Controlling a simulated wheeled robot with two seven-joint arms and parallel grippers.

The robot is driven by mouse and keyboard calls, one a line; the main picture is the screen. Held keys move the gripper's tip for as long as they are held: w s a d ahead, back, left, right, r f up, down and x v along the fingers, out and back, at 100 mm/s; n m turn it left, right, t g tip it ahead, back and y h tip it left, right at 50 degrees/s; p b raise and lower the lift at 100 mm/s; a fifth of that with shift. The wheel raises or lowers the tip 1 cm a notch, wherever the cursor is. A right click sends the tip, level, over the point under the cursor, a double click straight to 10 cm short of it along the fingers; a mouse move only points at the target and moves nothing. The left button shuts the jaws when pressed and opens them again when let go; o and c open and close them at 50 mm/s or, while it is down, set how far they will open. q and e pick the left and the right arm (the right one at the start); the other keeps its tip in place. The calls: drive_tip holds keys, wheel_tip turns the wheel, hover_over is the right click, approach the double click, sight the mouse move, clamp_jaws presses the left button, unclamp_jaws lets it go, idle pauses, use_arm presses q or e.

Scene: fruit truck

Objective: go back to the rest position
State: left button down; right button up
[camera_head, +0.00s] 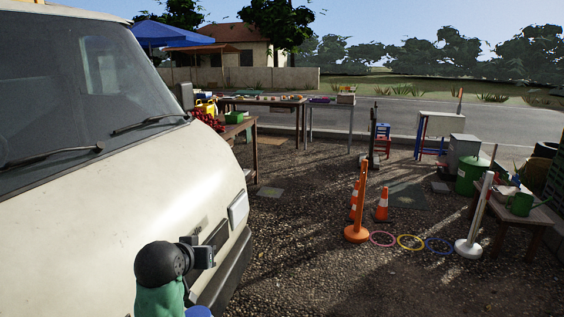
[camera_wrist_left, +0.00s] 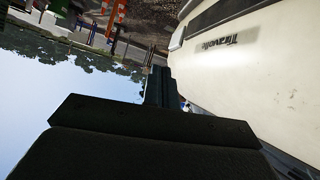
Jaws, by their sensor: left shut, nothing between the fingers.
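My left arm rises at the bottom of the head view, with a dark rounded joint (camera_head: 162,263) in front of the van's nose. In the left wrist view my left gripper (camera_wrist_left: 157,85) shows as dark fingers, shut and empty. It is close to the van's pale body, with no clear contact. That view is turned over, with sky at the left. My right gripper is in neither view.
A cream van (camera_head: 90,190) fills the left side, close to my left arm. An orange post (camera_head: 358,205), a traffic cone (camera_head: 382,205) and a white post (camera_head: 478,222) stand on gravel. A wooden table (camera_head: 262,102) is farther back.

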use_arm(q)
drive_tip(key=s+d+f+g, duration=0.1)
drive_tip(key=s+f+g, duration=0.2)
drive_tip(key=s+f, duration=0.9)
drive_tip(key=s+d+f+m+g, duration=0.1)
drive_tip(key=s+d+f+g, duration=0.1)
drive_tip(key=s+f, duration=1)
drive_tip(key=s+d+f+g, duration=0.2)
drive_tip(key=s+f+g, duration=0.2)
drive_tip(key=s+f, duration=0.7)
drive_tip(key=s, duration=0.3)
drive_tip(key=shift+d+f+m+p, duration=0.15)
drive_tip(key=shift+f+m+p, duration=0.15)
drive_tip(key=shift+f+m, duration=0.1)
